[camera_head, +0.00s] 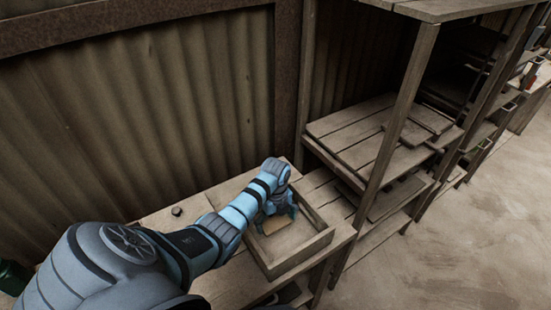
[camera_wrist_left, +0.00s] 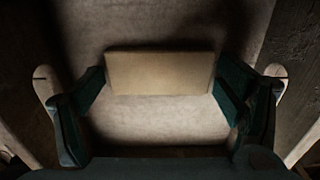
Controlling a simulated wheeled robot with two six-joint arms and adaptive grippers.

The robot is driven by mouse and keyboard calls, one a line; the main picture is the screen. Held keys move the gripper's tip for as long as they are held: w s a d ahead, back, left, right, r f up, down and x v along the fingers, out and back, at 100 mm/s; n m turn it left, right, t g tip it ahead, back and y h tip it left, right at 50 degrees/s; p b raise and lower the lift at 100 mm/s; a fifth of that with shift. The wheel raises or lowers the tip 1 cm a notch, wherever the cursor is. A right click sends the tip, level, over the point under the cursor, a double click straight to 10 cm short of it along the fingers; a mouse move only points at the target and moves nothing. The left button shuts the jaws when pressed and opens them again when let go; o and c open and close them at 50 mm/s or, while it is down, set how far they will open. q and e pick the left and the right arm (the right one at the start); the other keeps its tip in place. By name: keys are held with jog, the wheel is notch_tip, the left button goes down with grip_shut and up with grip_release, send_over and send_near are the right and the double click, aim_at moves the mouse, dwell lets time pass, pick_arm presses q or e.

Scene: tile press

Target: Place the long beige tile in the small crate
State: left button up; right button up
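The long beige tile (camera_wrist_left: 160,74) is a plain flat block, seen between the two fingers of my left gripper (camera_wrist_left: 160,88) in the left wrist view. The fingertips meet its two short ends. In the head view the left gripper (camera_head: 277,216) reaches down into the small wooden crate (camera_head: 301,257), and the tile (camera_head: 277,226) shows below it, inside the walls. The crate floor is close under the tile; whether they touch is hard to tell. My right gripper is in neither view.
The crate stands on a wooden bench (camera_head: 235,278) against a corrugated wall (camera_head: 150,120). A small dark round object (camera_head: 176,211) lies on the bench to the left. Wooden shelving (camera_head: 365,135) stands to the right, with open floor (camera_head: 460,250) beyond.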

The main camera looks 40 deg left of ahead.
aim_at(276, 223)
pick_arm(q)
jog(key=shift+o, duration=0.6)
jog(key=shift+r, duration=0.2)
notch_tip(276, 223, up, 12)
jog(key=p, duration=0.2)
